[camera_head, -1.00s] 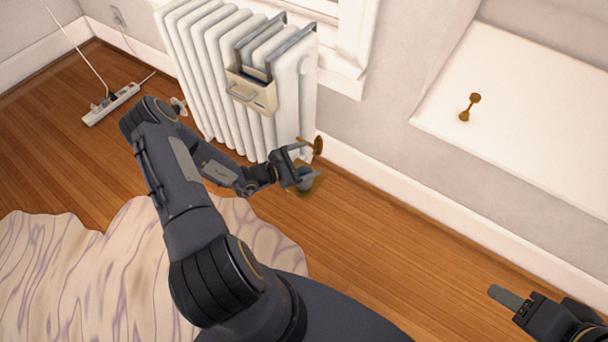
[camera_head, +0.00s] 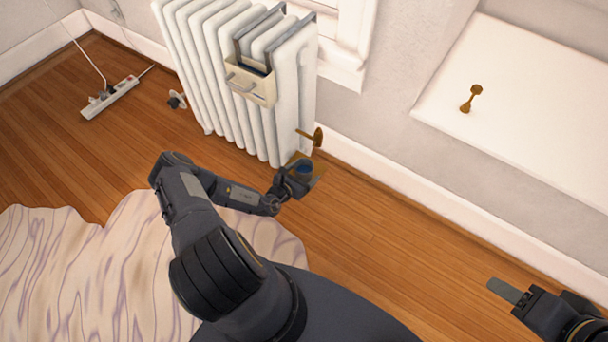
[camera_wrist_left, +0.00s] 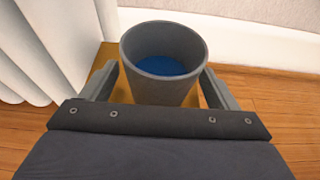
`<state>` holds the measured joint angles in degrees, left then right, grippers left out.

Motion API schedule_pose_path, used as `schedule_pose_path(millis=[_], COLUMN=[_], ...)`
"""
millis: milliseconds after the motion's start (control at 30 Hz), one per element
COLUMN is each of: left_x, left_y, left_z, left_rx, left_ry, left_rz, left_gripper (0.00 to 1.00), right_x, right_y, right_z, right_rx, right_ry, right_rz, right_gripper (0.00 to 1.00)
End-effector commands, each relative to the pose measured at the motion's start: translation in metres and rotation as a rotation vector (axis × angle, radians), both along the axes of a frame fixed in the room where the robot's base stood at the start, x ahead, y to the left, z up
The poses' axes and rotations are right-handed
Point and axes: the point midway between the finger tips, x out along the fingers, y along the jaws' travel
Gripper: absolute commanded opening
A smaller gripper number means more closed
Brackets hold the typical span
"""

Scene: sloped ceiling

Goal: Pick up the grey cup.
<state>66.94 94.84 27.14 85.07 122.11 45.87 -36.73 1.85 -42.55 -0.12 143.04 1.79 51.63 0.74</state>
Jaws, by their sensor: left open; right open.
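The grey cup (camera_wrist_left: 163,92) stands upright between the two fingers of my left gripper (camera_wrist_left: 160,88) in the left wrist view, and its inside is blue at the bottom. In the head view the cup (camera_head: 303,167) is partly hidden by my left gripper (camera_head: 296,176), low beside the right end of the radiator. The left fingers are open on either side of the cup; whether they touch it I cannot tell. My right gripper (camera_head: 512,296) is open and empty at the lower right of the head view, away from the cup.
The white radiator (camera_head: 235,90) with a beige box (camera_head: 252,85) hung on it stands by the wall. A brass valve (camera_head: 316,137) sticks out near the cup. A patterned rug (camera_head: 60,270) lies at left. A power strip (camera_head: 110,97) lies on the floor. Wood floor is clear at right.

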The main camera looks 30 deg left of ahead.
Motion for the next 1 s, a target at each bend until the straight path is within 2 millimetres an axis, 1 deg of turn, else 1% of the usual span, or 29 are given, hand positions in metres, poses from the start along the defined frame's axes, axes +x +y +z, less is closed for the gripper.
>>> schedule_pose_path(millis=[33,100,267,367,600,667,867,1000], left_x=[0.0059,0.0096,0.0098,0.0096,0.0095,0.0095,0.0095,0.0097], left_y=[-0.0009,-0.0015,-0.0013,-0.0011,-0.0011,-0.001,-0.001,-0.0009], left_z=[-0.0043,-0.0043,-0.0028,-0.0028,-0.0027,-0.0027,-0.0023,0.0033], left_rx=[0.001,-0.001,0.0,0.0,0.0,0.0,0.0,0.001], left_ry=[-0.001,0.0,0.0,0.0,0.0,0.0,0.0,-0.001], left_rz=[-0.001,-0.002,-0.001,-0.001,-0.001,-0.001,-0.001,-0.001], left_gripper=[0.82,0.82,0.82,0.71,0.4,0.32,0.32,0.32], right_x=[0.0,0.0,0.0001,0.0001,0.0001,0.0001,0.0001,0.0], right_y=[0.0,0.0,0.0,0.0,0.0,0.0,-0.0001,0.0], right_z=[-0.0052,-0.0055,-0.004,-0.004,-0.004,-0.004,-0.0038,-0.0006], right_rx=[0.0,0.0,0.0,0.0,0.0,0.0,0.0,0.0], right_ry=[0.0,0.0,0.0,0.0,0.0,0.0,0.0,0.0], right_rz=[0.0,0.0,0.0,0.0,0.0,0.0,0.0,0.0], right_gripper=[0.51,0.51,0.51,0.51,0.51,0.51,0.51,0.51])
